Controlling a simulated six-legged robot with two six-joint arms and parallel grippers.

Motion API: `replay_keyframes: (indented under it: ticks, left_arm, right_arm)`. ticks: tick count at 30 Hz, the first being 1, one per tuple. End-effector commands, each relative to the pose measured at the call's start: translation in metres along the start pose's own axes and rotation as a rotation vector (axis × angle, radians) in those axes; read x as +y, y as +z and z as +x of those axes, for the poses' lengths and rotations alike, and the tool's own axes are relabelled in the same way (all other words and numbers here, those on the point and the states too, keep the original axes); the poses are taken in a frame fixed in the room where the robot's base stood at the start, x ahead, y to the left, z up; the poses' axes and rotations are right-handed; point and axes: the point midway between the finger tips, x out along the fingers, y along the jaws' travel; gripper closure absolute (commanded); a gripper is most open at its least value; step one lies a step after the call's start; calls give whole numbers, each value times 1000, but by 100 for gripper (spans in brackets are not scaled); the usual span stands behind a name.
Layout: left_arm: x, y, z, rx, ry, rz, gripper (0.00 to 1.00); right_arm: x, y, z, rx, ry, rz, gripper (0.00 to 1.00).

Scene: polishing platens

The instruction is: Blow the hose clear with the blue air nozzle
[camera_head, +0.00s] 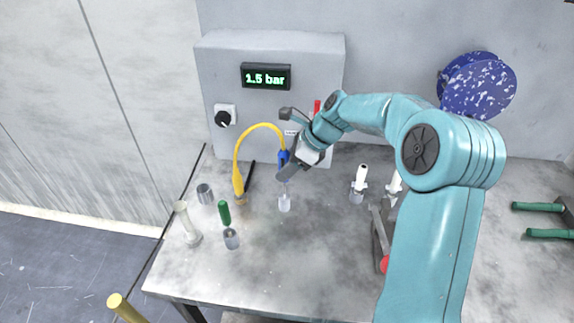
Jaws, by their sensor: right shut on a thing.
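The blue air nozzle (283,158) is upright above the middle of the bench, at the end of a yellow hose (258,126). The hose arches up and left, then down to a thicker yellow end (238,183) at the bench. My right gripper (288,168) reaches in from the right and is shut on the blue nozzle. A small pale, clear piece (284,202) stands on the bench below the nozzle; I cannot tell whether they touch. My left gripper is not in view.
A grey box (320,70) with a "1.5 bar" display (266,77) and black knob (223,118) stands behind. The bench's (270,275) front middle is clear.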

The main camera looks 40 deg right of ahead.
Motion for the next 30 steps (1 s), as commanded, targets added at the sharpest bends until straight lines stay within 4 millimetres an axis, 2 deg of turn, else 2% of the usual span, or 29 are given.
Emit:
replay_keyframes:
  ticks: [2,18,30]
  left_arm:
    - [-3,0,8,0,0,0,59]
    - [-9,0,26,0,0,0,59]
    - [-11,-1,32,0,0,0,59]
  right_arm:
    - [0,-5,7,0,0,0,91]
    - [0,-24,35,0,1,0,91]
    - [0,-31,45,0,0,1,91]
